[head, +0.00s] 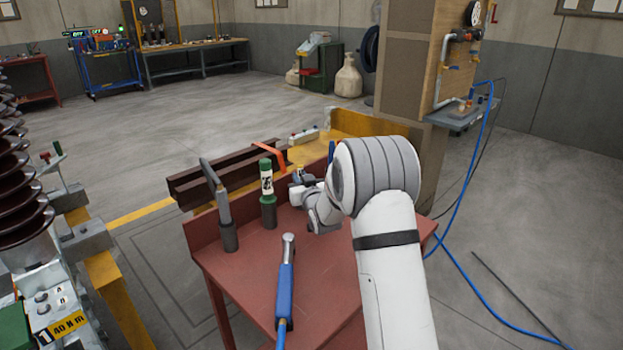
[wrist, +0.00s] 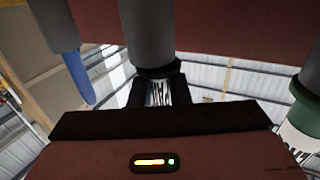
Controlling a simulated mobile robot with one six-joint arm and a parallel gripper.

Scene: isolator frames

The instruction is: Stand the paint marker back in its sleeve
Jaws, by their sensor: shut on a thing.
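The marker in my grip shows in the wrist view as a dark collar and a white-and-black striped body (wrist: 158,93). My gripper (wrist: 160,100) is shut on that body, one dark finger on each side. The collar meets the mouth of a grey sleeve (wrist: 147,35), in line with it; how deep the marker sits I cannot tell. In the head view my gripper (head: 299,182) is at the far side of the red table, right of a green-and-white marker (head: 266,180) upright in its own dark sleeve (head: 268,214). My arm hides much of the held marker there.
A grey tool (head: 222,202) leans in a dark holder (head: 229,238) at the table's left. A blue-handled tool (head: 286,285) lies on the red table (head: 245,280) in front. A blue thing (wrist: 75,72) hangs near the left in the wrist view. A ribbed insulator (head: 22,190) stands far left.

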